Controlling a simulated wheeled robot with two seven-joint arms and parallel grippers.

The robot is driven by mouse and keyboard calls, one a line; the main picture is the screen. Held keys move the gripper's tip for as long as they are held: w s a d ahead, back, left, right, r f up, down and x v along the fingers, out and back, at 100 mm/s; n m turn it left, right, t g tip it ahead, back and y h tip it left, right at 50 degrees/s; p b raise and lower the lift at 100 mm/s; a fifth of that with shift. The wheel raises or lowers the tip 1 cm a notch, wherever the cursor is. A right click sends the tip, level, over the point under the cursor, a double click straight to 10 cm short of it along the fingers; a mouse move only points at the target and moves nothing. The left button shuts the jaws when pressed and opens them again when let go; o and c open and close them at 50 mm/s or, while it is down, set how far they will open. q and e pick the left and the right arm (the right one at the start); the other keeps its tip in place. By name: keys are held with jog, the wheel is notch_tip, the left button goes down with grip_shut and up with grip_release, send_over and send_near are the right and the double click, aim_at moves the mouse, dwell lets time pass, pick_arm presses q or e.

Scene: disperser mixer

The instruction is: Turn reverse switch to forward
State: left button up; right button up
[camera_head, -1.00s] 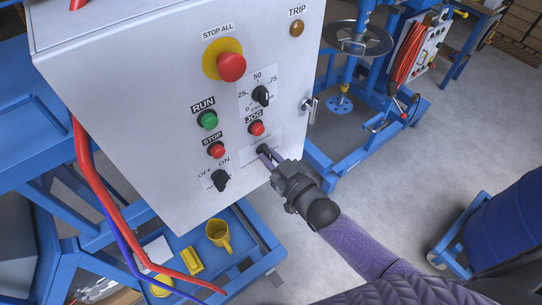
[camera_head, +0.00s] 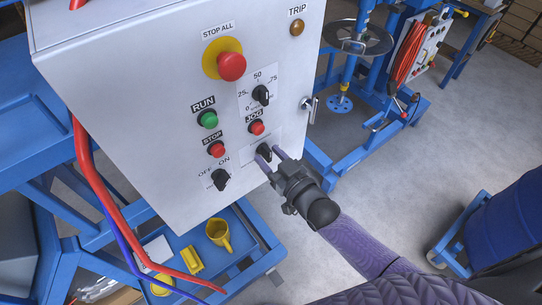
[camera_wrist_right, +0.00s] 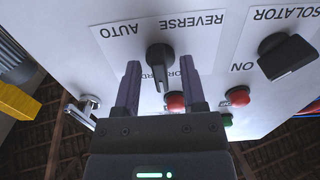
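The reverse switch (camera_head: 264,151) is a black rotary knob low on the white control panel, below the red JOG button. In the right wrist view the knob (camera_wrist_right: 160,58) shows between my fingers, under the labels AUTO and REVERSE; a third label ending in "ORWARD" is partly covered by a finger. My right gripper (camera_head: 271,160) is open, its two purple fingers on either side of the knob and apart from it. The fingers also show in the right wrist view (camera_wrist_right: 158,85). My left gripper is not in view.
The panel also carries a yellow-ringed red STOP ALL button (camera_head: 231,66), a green RUN button (camera_head: 208,120), a red STOP button (camera_head: 216,150), a speed dial (camera_head: 261,95) and an OFF/ON isolator (camera_head: 220,179). A door latch (camera_head: 310,105) sticks out at the panel's right edge.

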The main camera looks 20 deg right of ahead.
jog(key=v, duration=1)
jog(key=shift+r, duration=0.1)
jog(key=s+d+f+g+h+b, duration=0.1)
jog(key=s+f+g+b, duration=0.3)
jog(key=f, duration=0.7)
jog(key=s+d+f+m+g+h+b, duration=0.1)
jog(key=f+h+b, duration=0.1)
jog(key=f+b, duration=0.65)
jog(key=s+d+f+g+h+b, duration=0.1)
jog(key=s+f+g+b, duration=0.15)
jog(key=f, duration=1.15)
jog(key=s+f+g+h+b, duration=0.2)
jog(key=s+f+g+b, duration=0.7)
jog(key=s+f, duration=1.1)
notch_tip(320, 180, down, 2)
jog(key=shift+s+f+b, duration=0.15)
jog(key=shift+s+b, duration=0.25)
jog(key=shift+b, duration=0.85)
